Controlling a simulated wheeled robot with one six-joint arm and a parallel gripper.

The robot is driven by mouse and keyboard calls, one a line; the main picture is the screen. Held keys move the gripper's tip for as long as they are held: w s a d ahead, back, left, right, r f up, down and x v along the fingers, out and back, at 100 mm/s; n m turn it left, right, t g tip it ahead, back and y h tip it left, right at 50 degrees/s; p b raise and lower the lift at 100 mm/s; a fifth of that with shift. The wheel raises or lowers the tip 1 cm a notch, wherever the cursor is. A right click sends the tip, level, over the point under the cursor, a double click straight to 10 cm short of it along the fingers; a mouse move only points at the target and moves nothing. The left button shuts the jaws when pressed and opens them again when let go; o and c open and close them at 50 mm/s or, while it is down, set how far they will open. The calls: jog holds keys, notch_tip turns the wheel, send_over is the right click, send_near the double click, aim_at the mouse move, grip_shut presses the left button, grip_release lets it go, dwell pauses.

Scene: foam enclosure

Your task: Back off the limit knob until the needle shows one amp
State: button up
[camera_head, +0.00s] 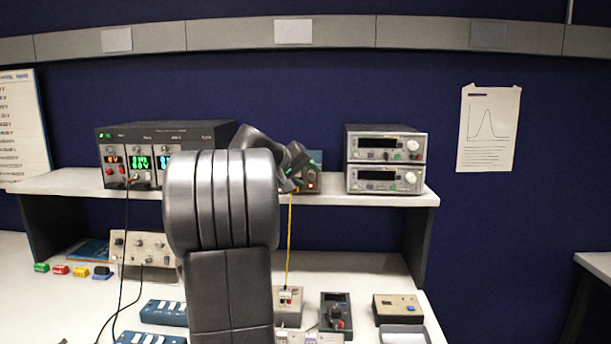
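My gripper (295,163) is at the shelf in the middle of the view, small and dark, in front of a grey unit (313,182). I cannot tell whether its fingers are open or shut, or whether they touch a knob. The unit shows a small red light at its right side. My own arm and gripper hide most of its front. No needle or amp scale can be made out, and the limit knob cannot be picked out. A yellow lead (289,240) hangs from the unit down to a small box (288,305) on the bench.
A black triple-display supply (165,135) stands left on the shelf (390,198). Two stacked instruments (385,160) stand right. Blue switch boxes (163,312), a dark knob box (336,315) and a beige box (397,308) are on the bench. Black leads hang at left.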

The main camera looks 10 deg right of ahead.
jog(key=b+v, duration=0.1)
jog(key=v, duration=1.2)
jog(key=shift+s+a+r, duration=0.15)
jog(key=shift+a+r, duration=0.05)
jog(key=shift+a, duration=0.1)
jog(key=p+x, duration=0.1)
jog(key=x, duration=1.3)
jog(key=shift+r, duration=0.15)
jog(key=shift+s, duration=0.1)
